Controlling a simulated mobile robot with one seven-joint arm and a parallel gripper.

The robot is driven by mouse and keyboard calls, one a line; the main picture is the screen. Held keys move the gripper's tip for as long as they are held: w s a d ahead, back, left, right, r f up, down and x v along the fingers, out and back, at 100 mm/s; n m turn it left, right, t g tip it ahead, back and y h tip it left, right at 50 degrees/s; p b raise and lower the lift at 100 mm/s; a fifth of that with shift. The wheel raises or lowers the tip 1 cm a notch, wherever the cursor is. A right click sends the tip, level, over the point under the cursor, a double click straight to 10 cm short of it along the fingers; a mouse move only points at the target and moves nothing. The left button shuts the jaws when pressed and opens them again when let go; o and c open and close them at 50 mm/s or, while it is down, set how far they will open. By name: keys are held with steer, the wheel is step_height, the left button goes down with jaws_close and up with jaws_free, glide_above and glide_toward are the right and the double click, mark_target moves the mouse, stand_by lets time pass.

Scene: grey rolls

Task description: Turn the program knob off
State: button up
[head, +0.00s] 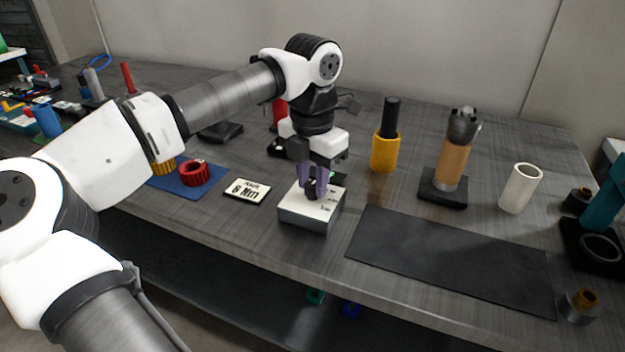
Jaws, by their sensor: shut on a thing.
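The program knob (312,196) is a small dark knob on top of a low grey box with a white label face (305,215). The box sits near the front edge of the grey table. My gripper (315,192) points down over the box, with its purple-grey fingers shut on the knob. The fingers hide much of the knob, so I cannot tell which way it points. Small dark marks show on the white face, too small to read.
A label card (247,189) lies left of the box, and a dark mat (450,260) lies right. Behind stand a yellow cup (385,152) with a black cylinder and an orange-brown cylinder (453,165) on a black base. A white cup (520,188) stands further right.

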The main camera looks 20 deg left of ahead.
mark_target(312, 184)
steer(key=shift+n, duration=0.6)
steer(key=o, duration=1)
steer(key=shift+c, duration=0.2)
step_height(312, 184, up, 14)
steer(key=p, duration=1)
steer(key=shift+s+f, duration=0.1)
